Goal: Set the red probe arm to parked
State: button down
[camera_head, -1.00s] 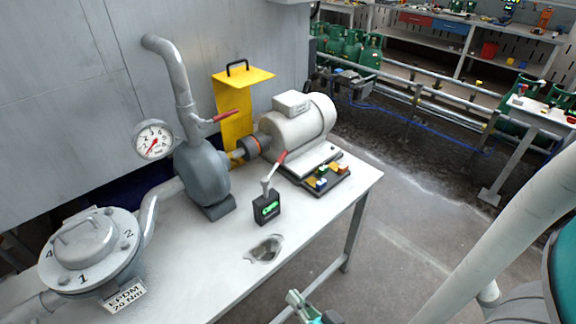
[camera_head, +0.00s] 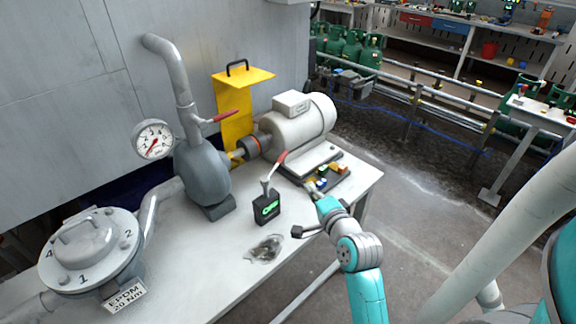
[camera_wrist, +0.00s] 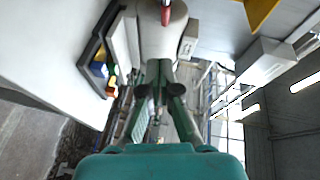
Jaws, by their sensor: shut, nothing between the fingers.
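The red probe arm (camera_head: 281,159) is a red-tipped grey lever that rises, leaning up and right, from a small black box (camera_head: 267,209) with a green lit display on the bench. In the wrist view, a red lever tip (camera_wrist: 165,14) shows at the top edge, ahead of the fingers; most of the lever is out of frame. My gripper (camera_head: 310,187) is low over the bench's right part, to the right of the box and apart from the lever. Its shut, empty fingers (camera_wrist: 158,68) show in the wrist view.
Behind stand a grey pump (camera_head: 203,172) with a red-handled pipe valve (camera_head: 222,116), a pale motor (camera_head: 298,125) and a yellow guard (camera_head: 237,115). A dark tray with coloured blocks (camera_head: 335,184) lies close to my gripper. The bench front (camera_head: 225,265) is mostly clear.

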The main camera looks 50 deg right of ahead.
jog(key=shift+d+r+m, duration=0.3)
jog(key=shift+d+r, duration=0.15)
jog(key=shift+d, duration=0.25)
jog(key=shift+w, duration=0.15)
send_near(283, 159)
jog(key=s+d+x, duration=0.1)
jog(key=x, duration=0.5)
jog(key=shift+w+a+f, duration=0.2)
jog(key=shift+w+a, duration=0.1)
jog(key=shift+w, duration=0.3)
